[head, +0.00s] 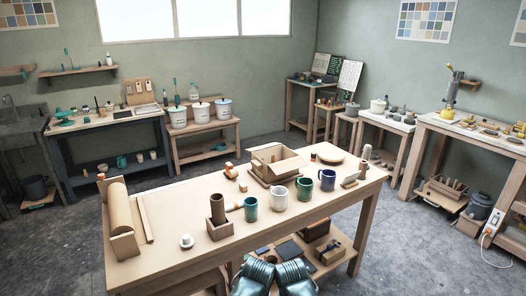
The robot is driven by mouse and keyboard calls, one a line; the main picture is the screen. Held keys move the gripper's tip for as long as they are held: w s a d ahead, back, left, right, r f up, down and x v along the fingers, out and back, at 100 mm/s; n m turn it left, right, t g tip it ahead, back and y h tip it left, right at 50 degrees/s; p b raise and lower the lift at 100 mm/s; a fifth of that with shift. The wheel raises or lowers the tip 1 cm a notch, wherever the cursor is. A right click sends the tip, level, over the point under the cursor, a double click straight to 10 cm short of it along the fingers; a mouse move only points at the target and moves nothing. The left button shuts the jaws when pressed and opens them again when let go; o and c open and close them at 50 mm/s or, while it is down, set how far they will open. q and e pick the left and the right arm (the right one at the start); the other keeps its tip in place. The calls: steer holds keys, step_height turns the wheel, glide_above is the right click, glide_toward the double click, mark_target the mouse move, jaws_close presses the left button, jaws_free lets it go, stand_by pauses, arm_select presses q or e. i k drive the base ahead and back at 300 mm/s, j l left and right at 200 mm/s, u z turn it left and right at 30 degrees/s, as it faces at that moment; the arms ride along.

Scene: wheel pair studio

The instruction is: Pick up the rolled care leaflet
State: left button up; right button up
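I cannot single out the rolled care leaflet with certainty in the head view. A small pale piece with an orange end (231,171) lies on the workbench (170,262), left of the open carton. Another small orange and tan piece (236,206) lies between the brown holder and the teal cup. Both are too small to identify. Two teal ribbed parts of mine show at the bottom centre, in front of the bench. No gripper fingers are visible.
An open carton (285,165) stands mid-bench. A teal cup (251,210), white mug (279,199), green mug (304,189) and blue mug (327,180) stand in front. A brown tube stands in a holder (220,232). A kraft paper roll (120,210) occupies the left end.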

mark_target(236, 205)
steer(key=i+l+u, duration=0.2)
steer(key=i+l, duration=0.2)
steer(key=i+l+u, duration=0.2)
steer(key=i+l, duration=0.15)
steer(key=l, duration=0.2)
